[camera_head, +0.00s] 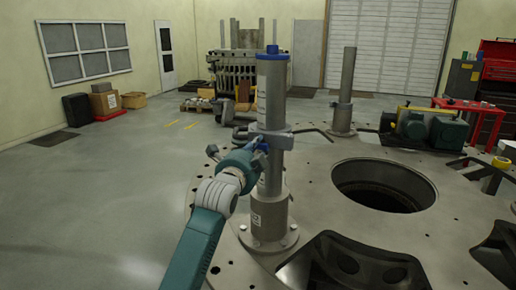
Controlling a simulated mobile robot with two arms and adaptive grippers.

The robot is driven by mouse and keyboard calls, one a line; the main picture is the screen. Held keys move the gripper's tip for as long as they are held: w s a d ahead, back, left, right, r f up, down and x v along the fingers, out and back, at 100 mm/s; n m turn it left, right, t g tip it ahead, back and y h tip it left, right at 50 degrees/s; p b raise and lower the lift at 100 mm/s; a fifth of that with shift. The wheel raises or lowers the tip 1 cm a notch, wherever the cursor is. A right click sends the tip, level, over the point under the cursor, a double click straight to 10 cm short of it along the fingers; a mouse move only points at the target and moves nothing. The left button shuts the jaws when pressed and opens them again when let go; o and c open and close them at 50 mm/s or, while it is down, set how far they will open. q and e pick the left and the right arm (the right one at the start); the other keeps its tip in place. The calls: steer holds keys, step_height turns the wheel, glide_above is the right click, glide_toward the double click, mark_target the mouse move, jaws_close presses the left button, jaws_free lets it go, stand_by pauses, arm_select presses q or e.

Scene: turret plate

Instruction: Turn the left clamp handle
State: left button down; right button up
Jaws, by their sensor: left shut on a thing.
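A grey vertical cylinder (272,200) with a blue cap stands on a flanged base on the turret plate. A grey clamp collar (283,138) surrounds it at mid height. My right gripper is not in view.
The turret plate (330,160) has a large round opening to the right. A green motor unit (432,130) sits at the right, and a second post (346,92) stands behind. Open floor (110,210) lies to the left.

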arm_select(q)
steer(key=n+p, duration=0.1)
steer(key=n, duration=0.2)
steer(key=n+p, duration=0.2)
steer(key=n, duration=0.3)
steer(key=shift+s+d+r+g+p, duration=0.1)
steer(key=shift+d+g+p, duration=0.05)
steer(key=shift+g+p, duration=0.2)
steer(key=n, duration=0.2)
steer(key=n+p, duration=0.1)
steer(key=n, duration=0.1)
steer(key=shift+d+n+g+h, duration=0.1)
steer(key=shift+n+g+h, duration=0.2)
steer(key=shift+n, duration=0.1)
steer(key=n+p, duration=0.1)
steer(key=n, duration=0.2)
steer(key=shift+r+n, duration=0.15)
steer(key=shift+n, duration=0.25)
steer(key=shift+n+p, duration=0.3)
steer(key=c, duration=1.5)
jaws_free()
